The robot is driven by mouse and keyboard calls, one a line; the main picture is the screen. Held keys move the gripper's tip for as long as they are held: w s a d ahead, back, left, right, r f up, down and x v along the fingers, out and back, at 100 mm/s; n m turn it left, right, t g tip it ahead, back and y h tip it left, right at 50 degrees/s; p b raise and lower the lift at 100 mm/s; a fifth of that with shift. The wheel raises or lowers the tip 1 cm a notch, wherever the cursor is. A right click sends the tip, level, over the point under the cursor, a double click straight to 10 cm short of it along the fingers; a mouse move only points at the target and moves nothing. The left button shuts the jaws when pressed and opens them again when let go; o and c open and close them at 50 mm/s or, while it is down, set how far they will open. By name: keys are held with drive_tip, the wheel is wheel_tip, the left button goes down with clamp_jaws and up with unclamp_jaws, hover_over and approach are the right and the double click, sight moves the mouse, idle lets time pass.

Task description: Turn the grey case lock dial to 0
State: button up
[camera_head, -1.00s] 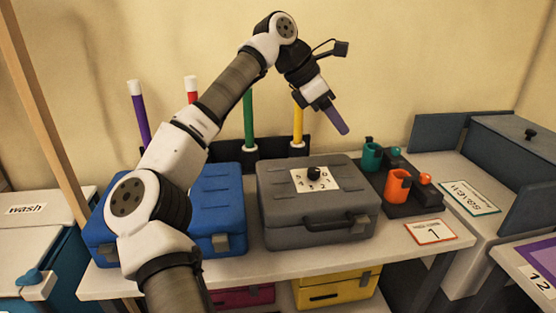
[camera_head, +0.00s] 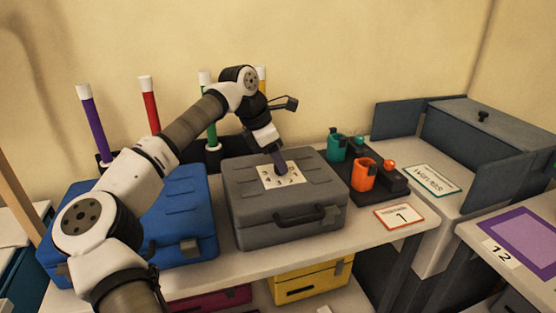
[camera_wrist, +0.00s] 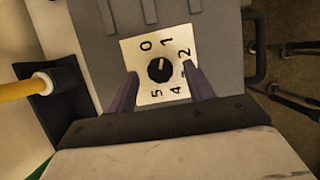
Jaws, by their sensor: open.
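The grey case (camera_head: 300,215) stands shut on the table, with a white number plate (camera_head: 268,182) on its lid. In the wrist view the black round dial (camera_wrist: 160,69) sits in the middle of the plate (camera_wrist: 145,60). Its small light mark points up, roughly toward the 1, right of the 0; the exact setting is hard to tell. My gripper (camera_head: 281,170) reaches down over the plate and hides the dial in the head view. In the wrist view my gripper (camera_wrist: 161,74) is open and empty, one finger on each side of the dial, with gaps. Contact is not visible.
A blue case (camera_head: 185,205) stands left of the grey one. A dark rack with a teal cup (camera_head: 337,149) and an orange cup (camera_head: 363,175) is close on the right. Coloured sticks, one red (camera_head: 150,108), stand behind. A card marked 1 (camera_head: 399,216) lies at front right.

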drive_tip(key=shift+w+d+f, duration=0.1)
drive_tip(key=shift+d+f, duration=0.15)
drive_tip(key=shift+f, duration=0.35)
drive_tip(key=c, duration=1)
drive_tip(key=shift+o, duration=0.2)
drive_tip(key=shift+n+b, duration=0.3)
drive_tip(key=shift+n, duration=0.1)
drive_tip(key=n+t+y+b, duration=0.1)
drive_tip(key=n+b, duration=0.1)
drive_tip(key=n, duration=0.1)
drive_tip(key=shift+f+n, duration=0.15)
drive_tip(key=shift+n, duration=0.25)
drive_tip(key=shift+s+d+n+t+y+b, duration=0.1)
drive_tip(key=shift+n+t+y+b, duration=0.3)
drive_tip(key=shift+n+b, duration=0.55)
drive_tip(key=shift+s+d+n+t+y+b, duration=0.1)
drive_tip(key=shift+n+t+y+b, duration=0.4)
drive_tip(key=shift+n, duration=0.75)
